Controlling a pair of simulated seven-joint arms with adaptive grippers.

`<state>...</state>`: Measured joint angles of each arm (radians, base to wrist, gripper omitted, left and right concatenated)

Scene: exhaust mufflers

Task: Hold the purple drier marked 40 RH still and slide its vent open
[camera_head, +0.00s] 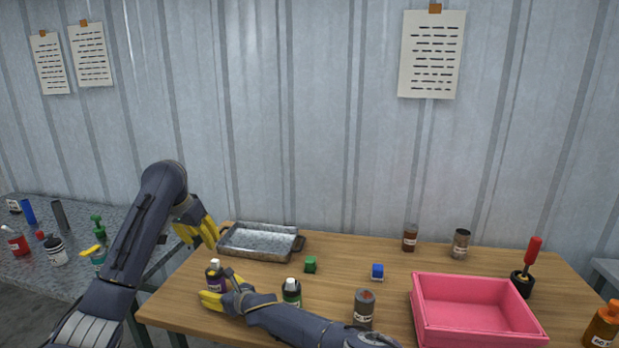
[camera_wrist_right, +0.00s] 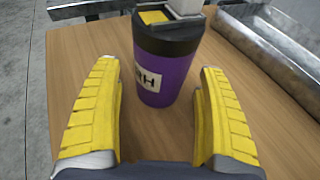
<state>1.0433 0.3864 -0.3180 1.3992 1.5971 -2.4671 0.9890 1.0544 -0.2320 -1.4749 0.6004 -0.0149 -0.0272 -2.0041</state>
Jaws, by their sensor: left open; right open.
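The purple drier (camera_head: 213,282) stands upright near the table's left front edge. In the right wrist view the drier (camera_wrist_right: 165,80) shows a black cap, a yellow patch and a pale block on top; the block is cut off by the frame. Its white label is partly turned away, with "RH" readable. My right gripper (camera_head: 220,288) is open at the drier, and in the wrist view its yellow fingers (camera_wrist_right: 161,72) lie on either side with gaps. My left gripper (camera_head: 203,237) is open and empty, above and behind the drier, near the metal tray.
A metal tray (camera_head: 259,257) lies behind the drier. A dark bottle with a green band (camera_head: 291,298) and a grey can (camera_head: 363,311) stand near my right forearm. Green (camera_head: 310,264) and blue (camera_head: 377,271) blocks lie mid-table. A pink bin (camera_head: 470,334) occupies the right.

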